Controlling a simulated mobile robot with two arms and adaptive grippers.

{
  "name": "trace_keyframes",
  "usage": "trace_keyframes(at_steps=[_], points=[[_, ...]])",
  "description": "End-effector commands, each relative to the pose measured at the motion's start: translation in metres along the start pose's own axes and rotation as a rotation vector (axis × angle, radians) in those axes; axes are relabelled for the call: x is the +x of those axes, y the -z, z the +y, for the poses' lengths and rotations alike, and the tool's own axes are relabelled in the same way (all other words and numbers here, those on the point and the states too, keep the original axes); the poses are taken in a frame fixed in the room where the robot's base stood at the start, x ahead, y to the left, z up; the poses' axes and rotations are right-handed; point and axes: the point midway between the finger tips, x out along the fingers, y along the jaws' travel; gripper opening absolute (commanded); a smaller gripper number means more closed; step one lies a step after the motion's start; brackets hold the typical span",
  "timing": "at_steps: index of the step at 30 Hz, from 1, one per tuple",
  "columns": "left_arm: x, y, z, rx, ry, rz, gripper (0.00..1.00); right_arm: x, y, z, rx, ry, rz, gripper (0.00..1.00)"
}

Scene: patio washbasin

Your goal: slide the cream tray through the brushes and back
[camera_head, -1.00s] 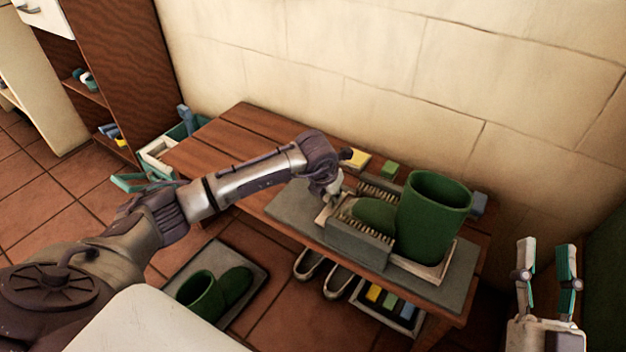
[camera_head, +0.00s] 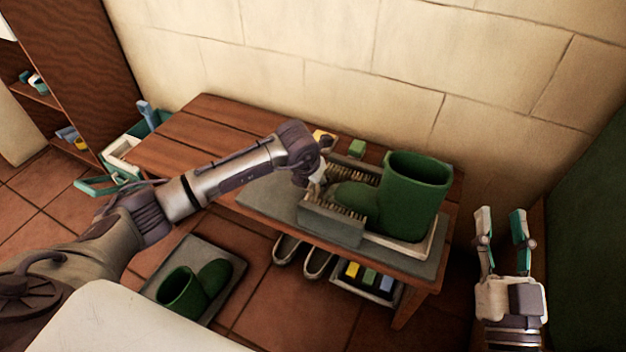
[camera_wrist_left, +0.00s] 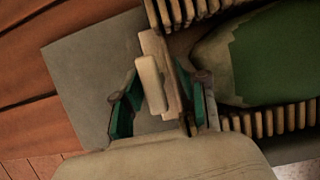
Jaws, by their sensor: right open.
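The cream tray (camera_head: 432,243) lies on a grey mat on the wooden bench and carries a green boot (camera_head: 412,200). Its left part runs between the two brushes (camera_head: 333,226), with the boot's toe between the bristles and the shaft to their right. My left gripper (camera_head: 316,180) is at the tray's left end. In the left wrist view, its teal fingers (camera_wrist_left: 163,92) close on either side of the tray's upright cream handle (camera_wrist_left: 152,84). The arm partly hides this end in the head view. My right gripper (camera_head: 502,228) is open and empty, right of the bench.
Coloured blocks stand behind the brushes, including a green one (camera_head: 357,148). Shoes and a box of coloured blocks (camera_head: 368,282) sit under the bench. The bench's left part (camera_head: 190,140) is clear.

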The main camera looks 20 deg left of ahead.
Motion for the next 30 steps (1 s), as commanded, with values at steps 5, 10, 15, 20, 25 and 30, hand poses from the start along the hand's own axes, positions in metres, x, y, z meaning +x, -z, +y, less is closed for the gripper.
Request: trace_keyframes(at_steps=[5,10,15,20,25,30], points=[[0.0,-0.001,0.001,-0.001,0.0,-0.001,0.44,0.0,0.0,0.0,0.0,0.0,0.001,0.41],[-0.008,-0.002,0.001,-0.001,-0.001,-0.003,0.44,0.0,0.0,-0.001,0.001,0.002,0.001,0.41],[-0.037,-0.002,0.001,0.001,-0.001,-0.006,0.44,0.0,0.0,-0.001,0.001,0.001,0.001,0.41],[-0.072,-0.002,0.001,0.001,-0.001,-0.006,0.44,0.0,0.0,0.0,0.001,0.001,0.001,0.41],[-0.102,-0.001,0.0,0.001,0.0,-0.003,0.44,0.0,0.0,0.0,0.001,0.001,0.001,0.41],[-0.117,-0.001,0.0,0.0,-0.001,-0.002,0.44,0.0,0.0,0.0,0.001,0.001,0.001,0.41]])
